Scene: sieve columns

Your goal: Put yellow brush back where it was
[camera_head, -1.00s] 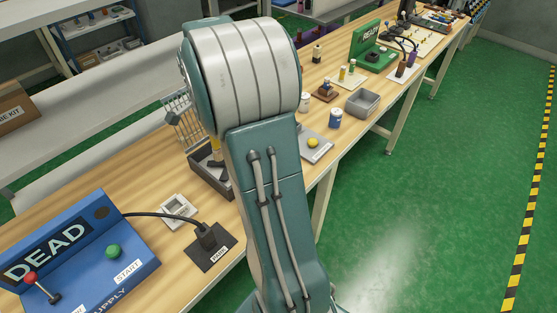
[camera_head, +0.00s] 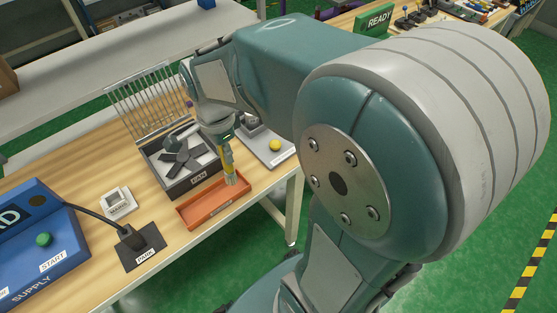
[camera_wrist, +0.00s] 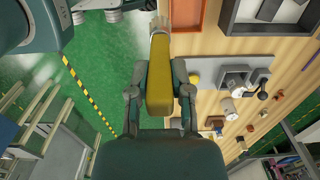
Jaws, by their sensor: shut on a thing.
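The yellow brush (camera_head: 228,165) is held upright in my gripper (camera_head: 225,138), with its pale bristle end pointing down. It hangs over the right part of an orange tray (camera_head: 190,222) with a label on its front; whether the bristles touch the tray floor I cannot tell. In the wrist view the yellow brush (camera_wrist: 158,92) sits between both fingers of my gripper (camera_wrist: 159,95). Its bristles point toward the orange tray (camera_wrist: 203,14) at the top of that view.
A dark box (camera_head: 176,189) with a fan inside stands directly behind the tray. A wire rack (camera_head: 145,100) is behind it. A grey plate (camera_head: 275,155) with a yellow knob lies to the right. A black PARK pad (camera_head: 140,250) with a plug lies to the left.

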